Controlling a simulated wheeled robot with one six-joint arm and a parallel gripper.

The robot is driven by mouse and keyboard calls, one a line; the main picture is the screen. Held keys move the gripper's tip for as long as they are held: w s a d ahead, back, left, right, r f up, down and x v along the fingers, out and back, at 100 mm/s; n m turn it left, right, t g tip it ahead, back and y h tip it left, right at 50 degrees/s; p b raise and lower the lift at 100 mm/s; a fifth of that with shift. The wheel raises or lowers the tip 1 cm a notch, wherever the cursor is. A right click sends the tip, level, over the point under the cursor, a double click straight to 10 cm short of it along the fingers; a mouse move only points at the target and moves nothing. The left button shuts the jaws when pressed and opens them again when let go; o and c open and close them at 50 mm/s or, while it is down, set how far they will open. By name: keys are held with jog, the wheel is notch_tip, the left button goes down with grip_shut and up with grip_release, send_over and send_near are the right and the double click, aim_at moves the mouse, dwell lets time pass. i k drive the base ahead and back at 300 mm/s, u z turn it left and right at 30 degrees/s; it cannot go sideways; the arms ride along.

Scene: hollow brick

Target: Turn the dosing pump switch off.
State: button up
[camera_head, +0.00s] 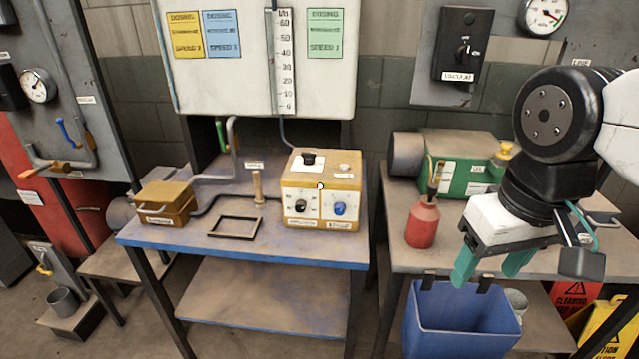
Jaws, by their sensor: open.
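A yellow and white box (348,185) that looks like the dosing pump stands on the right part of the blue-edged table. Its front has a black knob (300,206) on the left and a blue knob (340,208) on the right. Another black knob (308,158) sits on its top. The labels are too small to read surely, so I cannot tell which knob is the switch or its setting. My gripper (492,264), with teal fingertips, is open and empty, pointing down at the right, well apart from the box.
The blue-edged table (190,238) also holds a brown box (166,203), a dark frame (235,227) and a small post (257,187). A red bottle (423,222) and a green machine (458,160) stand near my gripper. A blue bin (462,318) hangs below.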

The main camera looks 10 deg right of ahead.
aim_at(309, 158)
jog(key=z, duration=0.3)
jog(key=k, duration=0.4)
jog(key=u, duration=1.25)
jog(key=i, duration=1.2)
jog(key=z, duration=0.75)
